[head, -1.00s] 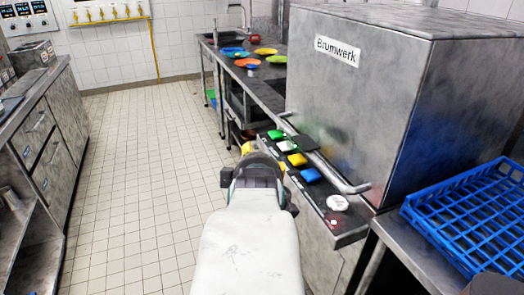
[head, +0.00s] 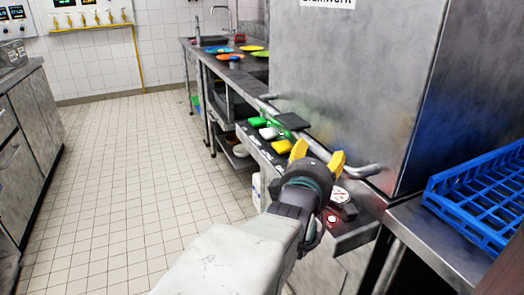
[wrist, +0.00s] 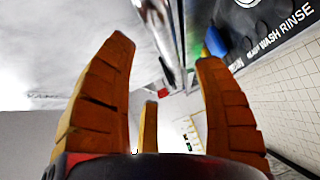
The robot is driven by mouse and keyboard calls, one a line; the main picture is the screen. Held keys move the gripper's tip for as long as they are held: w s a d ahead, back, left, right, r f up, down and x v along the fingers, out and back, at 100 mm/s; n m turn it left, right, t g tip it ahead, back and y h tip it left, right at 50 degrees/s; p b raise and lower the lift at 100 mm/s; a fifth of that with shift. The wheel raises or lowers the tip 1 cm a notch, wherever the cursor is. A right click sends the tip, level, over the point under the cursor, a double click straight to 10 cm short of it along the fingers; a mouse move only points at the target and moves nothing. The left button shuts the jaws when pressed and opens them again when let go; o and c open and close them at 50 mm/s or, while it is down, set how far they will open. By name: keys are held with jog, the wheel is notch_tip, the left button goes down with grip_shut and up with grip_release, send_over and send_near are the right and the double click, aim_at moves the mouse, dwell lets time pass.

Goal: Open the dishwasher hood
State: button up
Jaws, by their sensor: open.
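The dishwasher hood (head: 350,85) is a large grey metal box, down on its base. Its handle (head: 362,172) is a metal bar along the hood's lower front; its middle is hidden behind my gripper. My gripper (head: 318,157) is open, with yellow fingers spread near the right part of the bar. In the wrist view, my fingers (wrist: 165,62) are apart and empty, and the shiny bar (wrist: 164,30) runs at the top between their tips. I cannot tell if they touch it. The control panel (wrist: 262,38) lies beside the bar, to the right.
Green (head: 256,122), white (head: 268,133) and yellow (head: 281,147) pieces and a black one (head: 292,121) lie by the handle. A blue rack (head: 480,195) stands on the right counter. Coloured plates (head: 236,58) sit farther back. The tiled floor (head: 130,170) at left is clear.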

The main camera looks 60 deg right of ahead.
aim_at(322, 151)
jog(key=shift+b+x, duration=0.35)
jog(key=shift+x, duration=3.4)
jog(key=shift+f, duration=0.2)
jog(key=shift+c, duration=0.3)
grip_shut()
jog(key=shift+r, duration=0.15)
